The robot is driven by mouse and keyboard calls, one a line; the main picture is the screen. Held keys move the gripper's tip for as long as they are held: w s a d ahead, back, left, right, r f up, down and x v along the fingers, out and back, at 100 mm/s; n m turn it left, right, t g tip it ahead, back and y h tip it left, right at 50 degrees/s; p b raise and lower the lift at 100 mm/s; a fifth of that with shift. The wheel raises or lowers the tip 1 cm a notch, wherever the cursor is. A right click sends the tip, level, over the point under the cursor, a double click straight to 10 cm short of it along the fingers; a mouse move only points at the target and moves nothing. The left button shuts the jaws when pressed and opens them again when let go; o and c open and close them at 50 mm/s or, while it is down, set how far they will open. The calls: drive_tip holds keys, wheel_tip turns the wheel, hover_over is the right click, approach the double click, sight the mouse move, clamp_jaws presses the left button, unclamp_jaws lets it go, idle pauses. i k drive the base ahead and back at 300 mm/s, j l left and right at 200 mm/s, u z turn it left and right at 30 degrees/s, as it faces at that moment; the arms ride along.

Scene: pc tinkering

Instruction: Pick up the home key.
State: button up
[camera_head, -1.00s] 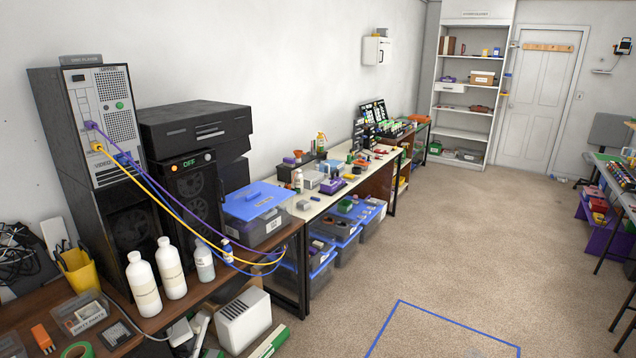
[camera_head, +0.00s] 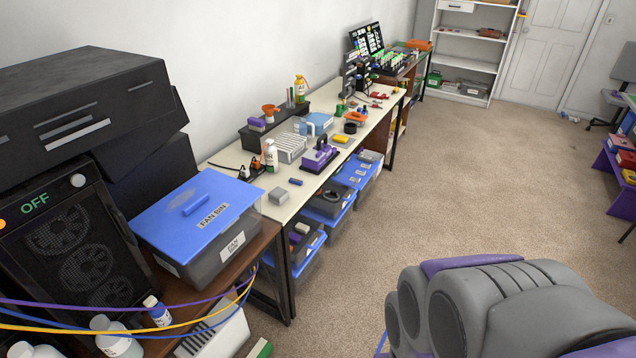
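I cannot make out a home key anywhere in the current view. A grey and purple part of my own arm fills the lower right. No gripper fingertips show, so I cannot see what my gripper holds, if anything.
A long cream workbench (camera_head: 236,156) with tools and small parts runs along the wall. A blue-lidded fan bin (camera_head: 187,220) stands at its near end, beside a black computer case (camera_head: 75,235). White shelves (camera_head: 464,65) and a door (camera_head: 556,50) are at the back. The carpet (camera_head: 480,170) is open.

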sight(292, 180)
drive_tip(key=i+u, duration=0.15)
drive_tip(key=i, duration=0.4)
drive_tip(key=i+l+u, duration=0.2)
drive_tip(key=i, duration=0.3)
drive_tip(key=i+l+z, duration=0.15)
drive_tip(key=i+l, duration=0.9)
drive_tip(key=i, duration=0.15)
